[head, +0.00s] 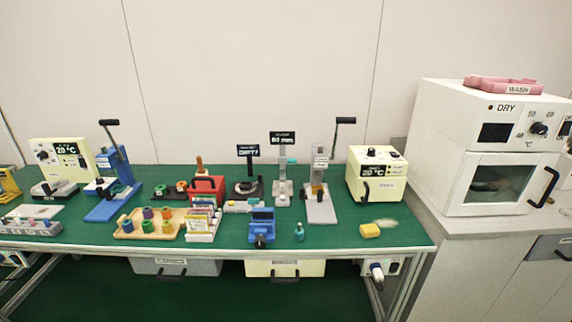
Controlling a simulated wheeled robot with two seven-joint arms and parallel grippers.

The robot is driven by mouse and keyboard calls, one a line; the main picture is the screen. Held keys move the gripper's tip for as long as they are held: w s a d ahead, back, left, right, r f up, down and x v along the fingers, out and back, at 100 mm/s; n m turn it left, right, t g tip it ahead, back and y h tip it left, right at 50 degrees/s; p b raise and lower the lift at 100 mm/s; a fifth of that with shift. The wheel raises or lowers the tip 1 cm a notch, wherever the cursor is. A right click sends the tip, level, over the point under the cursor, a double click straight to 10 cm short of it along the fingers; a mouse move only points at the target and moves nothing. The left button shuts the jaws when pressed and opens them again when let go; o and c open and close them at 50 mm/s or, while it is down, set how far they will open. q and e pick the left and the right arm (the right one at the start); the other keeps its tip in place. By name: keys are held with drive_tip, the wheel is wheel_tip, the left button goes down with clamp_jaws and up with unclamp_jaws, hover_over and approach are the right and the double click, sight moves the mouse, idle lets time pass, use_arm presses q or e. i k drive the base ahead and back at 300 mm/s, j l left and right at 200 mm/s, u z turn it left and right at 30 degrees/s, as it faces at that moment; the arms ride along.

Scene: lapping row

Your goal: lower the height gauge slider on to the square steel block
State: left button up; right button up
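The height gauge (283,168) stands upright near the back middle of the green bench, a narrow pale column on a light base. A black display (283,138) with white digits ending in "mm" is above it. A small teal part (291,160) sits on the column's right side, apparently at the slider. A small greyish piece (282,186) shows low on the gauge's base; it may be the square steel block, but it is too small to be sure. The gap between slider and block cannot be read clearly. Neither of my grippers is in view.
A lever press (320,190) stands close right of the gauge, and a black-signed stand (247,182) close left. A blue vise (261,226), a teal bottle (299,232) and a yellow sponge (370,230) are in front. A white oven (490,145) stands right. Green surface (335,236) is clear near the front.

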sight(281, 160)
drive_tip(key=i+j+u, duration=0.2)
drive_tip(key=i, duration=0.4)
drive_tip(key=i+j+u, duration=0.2)
drive_tip(key=i, duration=0.45)
